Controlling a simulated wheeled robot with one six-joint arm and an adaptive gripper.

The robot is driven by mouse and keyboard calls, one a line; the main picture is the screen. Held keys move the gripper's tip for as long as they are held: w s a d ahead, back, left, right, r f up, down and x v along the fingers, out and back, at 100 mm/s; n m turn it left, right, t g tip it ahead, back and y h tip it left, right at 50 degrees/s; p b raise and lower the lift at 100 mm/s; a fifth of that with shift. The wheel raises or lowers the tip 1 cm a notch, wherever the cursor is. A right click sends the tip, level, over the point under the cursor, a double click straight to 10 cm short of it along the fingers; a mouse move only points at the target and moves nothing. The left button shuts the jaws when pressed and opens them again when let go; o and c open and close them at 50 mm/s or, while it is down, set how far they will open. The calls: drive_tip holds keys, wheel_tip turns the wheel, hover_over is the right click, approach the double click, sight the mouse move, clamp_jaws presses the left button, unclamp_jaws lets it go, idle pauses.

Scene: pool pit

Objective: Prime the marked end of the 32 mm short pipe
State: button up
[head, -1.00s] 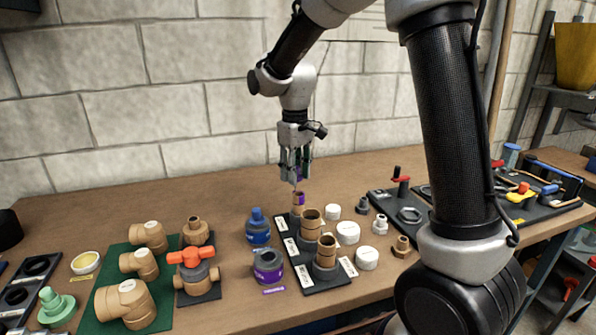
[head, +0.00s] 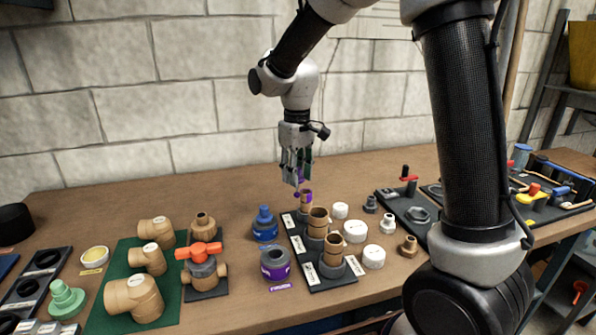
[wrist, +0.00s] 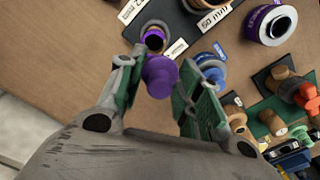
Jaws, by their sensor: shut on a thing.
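My gripper (head: 297,182) is shut on a purple applicator (wrist: 158,78), whose round purple end shows between the fingers in the wrist view. The 32 mm short pipe (head: 306,204) is the small tan pipe upright at the back of the black pipe stand. Purple shows at its upper end, and its dark opening also shows in the wrist view (wrist: 154,40). The applicator is just above and slightly left of the pipe's top in the head view; I cannot tell if they touch. The purple-labelled primer can (head: 275,264) stands open left of the stand.
The black stand (head: 333,284) also holds two wider tan pipes (head: 318,222). A blue can (head: 265,224) stands close left. White caps (head: 355,231) and small grey fittings are on the right. Tan elbows lie on a green mat (head: 105,312), with an orange-handled valve (head: 199,255) beside it.

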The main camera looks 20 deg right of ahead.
drive_tip(key=shift+s+a, duration=0.1)
drive_tip(key=shift+s, duration=0.7)
drive_tip(key=shift+s+d, duration=0.45)
drive_tip(key=shift+d, duration=0.25)
drive_tip(key=shift+s+d, duration=0.45)
drive_tip(key=shift+d, duration=0.2)
drive_tip(key=shift+d, duration=0.2)
drive_tip(key=shift+w+d, duration=0.1)
drive_tip(key=shift+d, duration=0.15)
